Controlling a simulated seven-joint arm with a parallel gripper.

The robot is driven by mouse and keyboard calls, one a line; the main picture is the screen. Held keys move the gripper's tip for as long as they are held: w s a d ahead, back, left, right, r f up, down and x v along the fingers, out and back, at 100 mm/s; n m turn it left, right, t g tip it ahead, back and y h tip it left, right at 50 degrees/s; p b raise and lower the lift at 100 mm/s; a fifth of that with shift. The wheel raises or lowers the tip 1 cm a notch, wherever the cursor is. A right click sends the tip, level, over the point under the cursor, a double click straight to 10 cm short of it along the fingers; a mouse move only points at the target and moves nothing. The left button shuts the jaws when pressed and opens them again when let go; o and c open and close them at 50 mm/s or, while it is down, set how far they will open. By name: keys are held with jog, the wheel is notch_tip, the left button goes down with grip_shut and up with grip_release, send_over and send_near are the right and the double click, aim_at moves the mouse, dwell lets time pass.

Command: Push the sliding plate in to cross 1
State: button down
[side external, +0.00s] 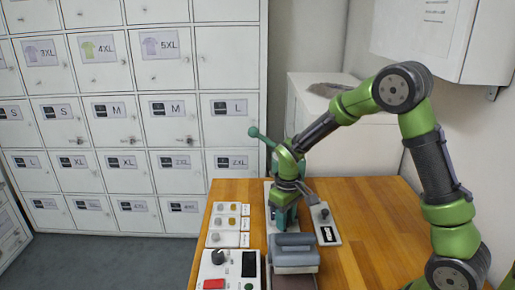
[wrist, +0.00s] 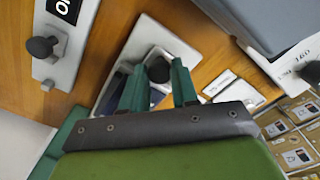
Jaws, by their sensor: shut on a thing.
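A pale plate (wrist: 150,35) lies on the wooden table under my gripper (wrist: 158,78). A black knob (wrist: 158,68) stands up from it, between my two teal fingers, which are shut on it. In the side view the same pale plate (side external: 268,192) shows partly behind my gripper (side external: 283,217). Dark blue patches show on the plate beside the fingers. I cannot make out a cross mark or the number 1 in either view.
A second pale plate (side external: 325,222) with a black knob and a dark label lies to the right. A grey block (side external: 293,250) stands just in front of my gripper. The table's right side is clear.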

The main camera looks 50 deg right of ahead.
jog(key=w+d, duration=0.5)
jog(key=shift+w+d, duration=0.2)
jog(key=shift+w, duration=0.05)
jog(key=c, duration=0.8)
grip_release()
jog(key=shift+c, duration=0.2)
notch_tip(320, 180, up, 17)
